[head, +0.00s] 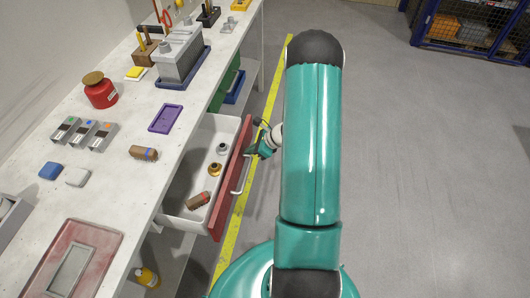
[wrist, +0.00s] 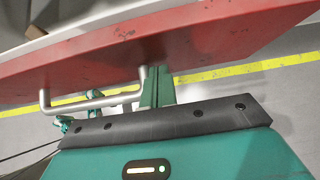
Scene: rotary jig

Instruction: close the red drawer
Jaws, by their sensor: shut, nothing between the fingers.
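The red drawer (head: 231,180) stands pulled out from under the white workbench, and its inside is open to view. Its red front also fills the top of the wrist view (wrist: 180,40). A metal bar handle (head: 242,172) is fixed on that front, and it shows in the wrist view (wrist: 95,102). My gripper (head: 262,143) is at the drawer front, close to the far end of the handle. In the wrist view its shut fingers (wrist: 157,85) are right beside the handle's right end. I cannot tell whether they touch the handle or the front.
Inside the drawer lie a brown brush (head: 198,200) and small ring-like parts (head: 215,169). The workbench (head: 120,180) runs along the left with tools on it. A green drawer front (head: 224,87) is farther along. Open floor (head: 420,180) lies to the right.

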